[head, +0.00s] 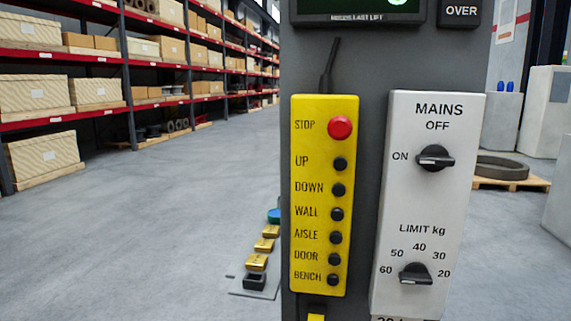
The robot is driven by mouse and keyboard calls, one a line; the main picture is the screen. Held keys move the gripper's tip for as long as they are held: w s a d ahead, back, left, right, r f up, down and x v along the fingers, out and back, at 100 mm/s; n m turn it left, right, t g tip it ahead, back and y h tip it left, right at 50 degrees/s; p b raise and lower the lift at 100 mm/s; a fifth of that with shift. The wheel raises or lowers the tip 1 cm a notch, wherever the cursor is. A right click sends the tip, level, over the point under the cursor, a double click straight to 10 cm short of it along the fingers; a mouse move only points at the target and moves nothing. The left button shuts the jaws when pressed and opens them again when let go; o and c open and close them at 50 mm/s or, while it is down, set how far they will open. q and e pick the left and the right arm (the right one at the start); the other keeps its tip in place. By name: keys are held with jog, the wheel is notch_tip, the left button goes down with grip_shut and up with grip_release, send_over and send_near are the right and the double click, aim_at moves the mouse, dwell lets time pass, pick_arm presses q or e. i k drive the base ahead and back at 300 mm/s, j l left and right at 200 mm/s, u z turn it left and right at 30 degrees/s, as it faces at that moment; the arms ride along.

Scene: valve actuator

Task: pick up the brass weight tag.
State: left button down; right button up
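No object in the head view can be clearly made out as the brass weight tag. Several small brass-coloured blocks (257,263) lie in a row low down, just left of the dark column. They are small, and I cannot tell whether one of them is the tag. A black block (254,283) sits at the near end of the row, and a blue-green round thing (274,215) at the far end, partly hidden by the column. Neither of my grippers is in view.
The dark grey column (371,150) carries a yellow button pendant (313,225) and a white switch box (422,205) with two black knobs. A display (350,8) is cut off above. Shelving (98,54) lines the left. The grey floor (150,220) between is clear.

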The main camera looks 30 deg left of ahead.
aim_at(255, 262)
jog(key=i+j+u, duration=0.25)
jog(key=j, duration=0.35)
jog(key=i+j+u, duration=0.25)
jog(key=i+j, duration=0.2)
